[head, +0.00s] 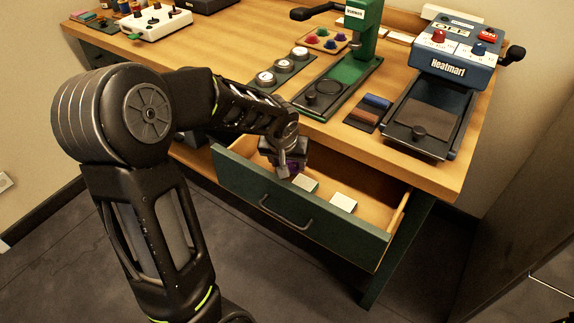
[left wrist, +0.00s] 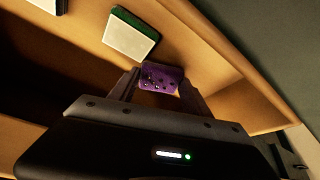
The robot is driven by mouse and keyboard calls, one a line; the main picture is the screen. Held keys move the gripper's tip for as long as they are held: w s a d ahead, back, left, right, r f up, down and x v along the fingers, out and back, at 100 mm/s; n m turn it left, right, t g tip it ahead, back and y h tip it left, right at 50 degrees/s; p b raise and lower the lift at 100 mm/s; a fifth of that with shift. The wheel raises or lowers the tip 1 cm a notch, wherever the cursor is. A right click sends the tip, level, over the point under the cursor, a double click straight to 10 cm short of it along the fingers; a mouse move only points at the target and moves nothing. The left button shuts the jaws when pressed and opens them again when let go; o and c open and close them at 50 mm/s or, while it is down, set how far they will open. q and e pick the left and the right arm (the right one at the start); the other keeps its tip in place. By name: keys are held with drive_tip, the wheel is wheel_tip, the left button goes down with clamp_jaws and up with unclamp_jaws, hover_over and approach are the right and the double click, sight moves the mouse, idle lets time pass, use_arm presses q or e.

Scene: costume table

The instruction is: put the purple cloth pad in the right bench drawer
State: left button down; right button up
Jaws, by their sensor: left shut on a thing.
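The purple cloth pad (left wrist: 160,79) has small dark spots and sits between the fingers of my left gripper (left wrist: 158,88) in the left wrist view. In the head view the left gripper (head: 287,168) is shut on the pad, and a bit of purple (head: 294,166) shows there. The gripper is over the left part of the open right bench drawer (head: 300,222), which has a green front and a wooden inside. I cannot tell whether the pad touches the drawer floor. My right gripper is not in view.
Pale pads lie in the drawer: one at its middle (head: 343,203), one with green edging (head: 305,183). The drawer's right part is clear. The wooden bench top (head: 420,177) above holds a blue heat press (head: 456,55), a green press (head: 361,45), and a dark swatch tray (head: 368,111).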

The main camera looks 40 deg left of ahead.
use_arm(q)
drive_tip(key=shift+s+f, duration=0.5)
drive_tip(key=shift+f, duration=0.2)
drive_tip(key=c, duration=0.9)
unclamp_jaws()
drive_tip(key=o, duration=0.4)
drive_tip(key=shift+w, duration=0.15)
drive_tip(key=shift+r, duration=0.15)
drive_tip(key=shift+d+r, duration=0.1)
drive_tip(key=shift+r, duration=0.4)
drive_tip(key=p+v, duration=0.1)
drive_tip(key=v, duration=1)
